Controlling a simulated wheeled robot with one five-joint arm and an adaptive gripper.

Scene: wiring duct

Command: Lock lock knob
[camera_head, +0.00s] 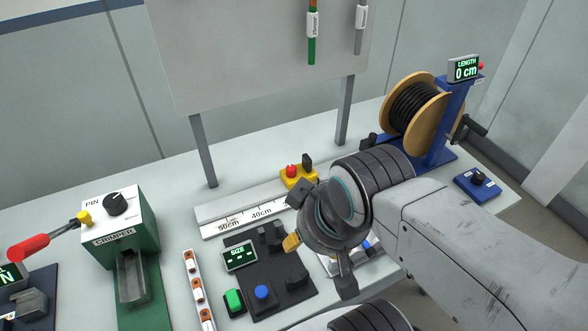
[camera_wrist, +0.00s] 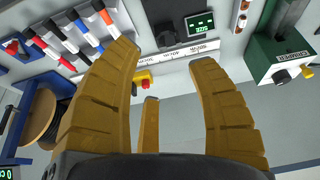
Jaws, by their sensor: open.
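My gripper (camera_head: 308,238) is open and empty over the middle of the bench, well to the left of that knob. In the wrist view my gripper (camera_wrist: 162,75) shows its ochre fingers spread with nothing between them.
A wooden reel (camera_head: 413,105) of black cable stands on a blue frame with a "0 cm" display (camera_head: 465,71). A yellow box (camera_head: 299,177) with a red button sits by the ruler rail (camera_head: 245,222). A green crimper (camera_head: 120,240) with another black knob stands left.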

